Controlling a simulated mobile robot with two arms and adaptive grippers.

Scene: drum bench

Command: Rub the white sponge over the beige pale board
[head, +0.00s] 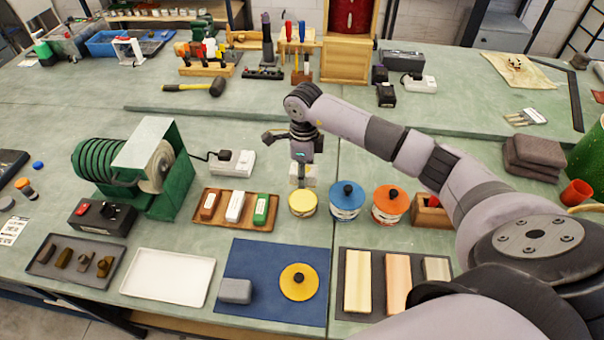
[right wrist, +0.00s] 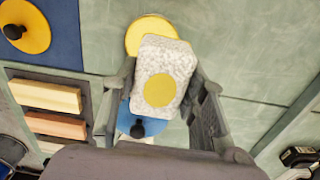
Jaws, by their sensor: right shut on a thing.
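My right gripper (head: 301,163) is shut on the white sponge (right wrist: 165,80), which has a round yellow patch on its face. The sponge (head: 299,181) is just above the yellow-topped tin (head: 302,203); whether they touch I cannot tell. A pale beige-yellow board (head: 358,281) lies leftmost on a dark mat (head: 342,300), beside a peach board (head: 398,280) and a shorter tan board (head: 437,268). The pale board also shows in the right wrist view (right wrist: 45,97), apart from the gripper. My left gripper is not in view.
Blue-lidded (head: 347,195) and orange-lidded (head: 390,199) tins stand right of the yellow-topped one. A blue mat (head: 240,312) holds a yellow lid (head: 296,291) and a grey block (head: 235,291). A brush tray (head: 212,224) and green machine (head: 180,180) stand to the left.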

